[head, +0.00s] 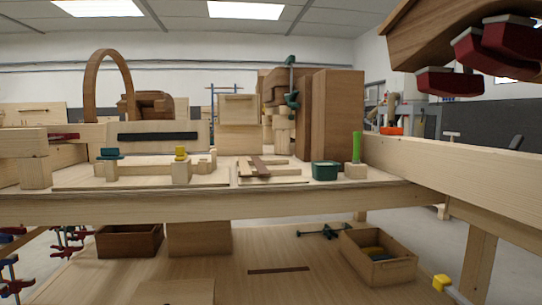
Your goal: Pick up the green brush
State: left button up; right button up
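A bright green upright piece (357,146), which looks like the brush's handle, stands near the right end of the wooden workbench top (300,205). Its lower end meets a small pale wooden block (355,171); I cannot tell whether it stands in, on or behind that block. No bristles can be made out. A dark green box (325,171) sits just left of it. Neither of my grippers shows in the head view.
A pale wooden beam (460,180) runs along the right side of the bench. Tall brown boards (338,115) stand behind the brush. Flat wood strips (265,168) lie to the left. Below, an open wooden box (378,270) sits on the lower shelf. Red clamps (450,82) hang at upper right.

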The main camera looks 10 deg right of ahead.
aim_at(357, 136)
jog(key=i+j+z, duration=0.1)
jog(key=z, duration=0.35)
jog(key=j+z, duration=0.1)
jog(key=z, duration=0.35)
jog(key=i+j+z, duration=0.1)
jog(key=z, duration=0.35)
jog(key=j+z, duration=0.15)
jog(key=z, duration=0.3)
jog(key=i+j+z, duration=0.1)
jog(key=j+z, duration=1)
jog(key=j, duration=0.6)
jog(key=i+j+z, duration=0.1)
jog(key=j, duration=0.45)
